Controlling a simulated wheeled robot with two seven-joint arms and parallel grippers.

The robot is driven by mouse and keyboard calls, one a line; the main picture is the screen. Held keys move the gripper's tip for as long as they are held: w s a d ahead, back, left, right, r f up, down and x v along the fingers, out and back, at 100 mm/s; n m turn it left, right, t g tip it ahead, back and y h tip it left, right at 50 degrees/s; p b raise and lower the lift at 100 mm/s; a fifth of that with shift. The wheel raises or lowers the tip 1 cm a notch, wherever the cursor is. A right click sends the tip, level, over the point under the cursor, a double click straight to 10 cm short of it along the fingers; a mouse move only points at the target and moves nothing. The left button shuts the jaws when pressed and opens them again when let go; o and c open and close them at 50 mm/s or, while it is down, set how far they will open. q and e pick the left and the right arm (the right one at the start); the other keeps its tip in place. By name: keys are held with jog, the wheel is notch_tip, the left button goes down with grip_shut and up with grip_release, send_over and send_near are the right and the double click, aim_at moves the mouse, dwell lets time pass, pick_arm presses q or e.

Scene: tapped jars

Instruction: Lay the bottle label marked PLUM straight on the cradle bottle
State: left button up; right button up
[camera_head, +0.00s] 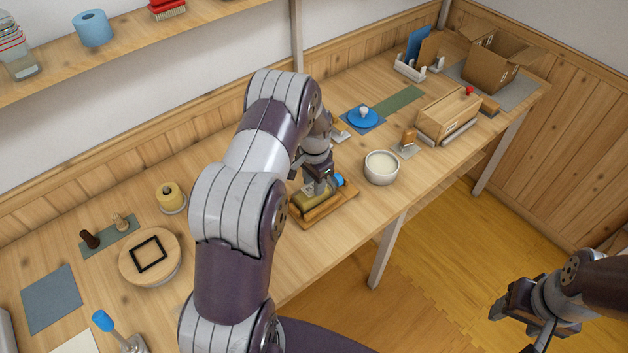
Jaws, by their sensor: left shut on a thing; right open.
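The cradle bottle (303,202) lies on its side in a wooden cradle (328,211) near the table's front edge. It has a yellowish body, and its blue cap (338,180) points right. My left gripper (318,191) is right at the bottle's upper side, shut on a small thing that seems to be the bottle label. The fingers hide most of it, so I cannot read any marking or tell how straight it lies. My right gripper (512,304) is open and empty, over the floor at the lower right, away from the table.
A white bowl (381,169) stands just right of the cradle. A yellow roll (170,198) and a round board (150,256) with a black frame are to the left. A wooden box (447,116) and an open carton (494,61) stand at the far right. My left arm hides the table's middle.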

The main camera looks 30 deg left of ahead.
pick_arm(q)
jog(key=shift+f, duration=0.1)
dwell(0.7)
jog(key=o, duration=1.1)
jog(key=shift+r+p, duration=2.7)
jog(key=shift+r, duration=0.85)
